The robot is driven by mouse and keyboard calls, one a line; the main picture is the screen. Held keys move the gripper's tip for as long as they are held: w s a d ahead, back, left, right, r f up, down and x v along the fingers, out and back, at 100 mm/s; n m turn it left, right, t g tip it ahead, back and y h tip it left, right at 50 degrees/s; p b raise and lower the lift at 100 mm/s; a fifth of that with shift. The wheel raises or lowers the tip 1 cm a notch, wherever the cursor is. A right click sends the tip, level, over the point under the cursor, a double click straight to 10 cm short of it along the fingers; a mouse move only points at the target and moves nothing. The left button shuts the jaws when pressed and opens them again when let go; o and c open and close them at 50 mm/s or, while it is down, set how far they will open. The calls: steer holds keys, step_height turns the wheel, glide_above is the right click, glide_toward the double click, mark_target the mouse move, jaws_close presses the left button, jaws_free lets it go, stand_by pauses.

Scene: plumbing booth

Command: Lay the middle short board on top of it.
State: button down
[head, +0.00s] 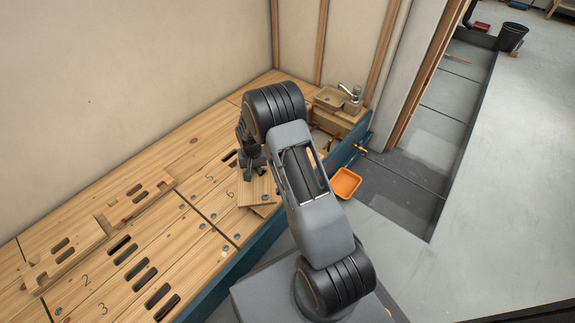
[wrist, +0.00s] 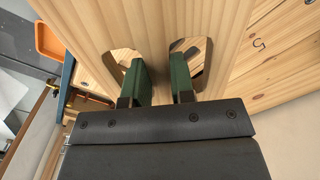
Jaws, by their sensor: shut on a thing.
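My gripper (head: 255,170) is over the near right part of the plank deck. In the wrist view its green fingers (wrist: 161,78) reach into two cut-outs of a pale wooden board (wrist: 150,25) and are shut on the strip between them. In the head view this short board (head: 258,191) lies or hovers under the gripper, partly hidden by it. A second wood edge (head: 266,209) shows just below it. I cannot tell whether the two touch. The slotted deck planks (head: 175,235) bear numbers such as 2, 3 and 5.
A wooden piece (head: 140,205) lies on the deck to the left. A small basin (head: 331,98) with a tap (head: 350,92) stands at the back right corner. An orange tray (head: 345,183) is beside the deck's blue side. Walls bound the back; open floor lies right.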

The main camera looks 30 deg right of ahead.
steer(key=shift+d+f+m+b, duration=0.1)
steer(key=shift+d+f+m, duration=1.35)
steer(key=shift+f, duration=0.35)
steer(key=shift+d+f+m+b, duration=0.1)
steer(key=shift+d+f+m, duration=1.2)
steer(key=shift+f+m, duration=0.5)
steer(key=shift+d+f+m+b, duration=0.1)
steer(key=shift+d+f+m, duration=1.3)
steer(key=shift+f, duration=0.45)
steer(key=shift+a, duration=0.15)
steer(key=shift+f+b, duration=0.2)
steer(key=shift+b, duration=0.1)
steer(key=shift+f+b, duration=1.25)
steer(key=shift+f, duration=0.2)
steer(key=shift+f, duration=0.2)
steer(key=c, duration=0.9)
jaws_free()
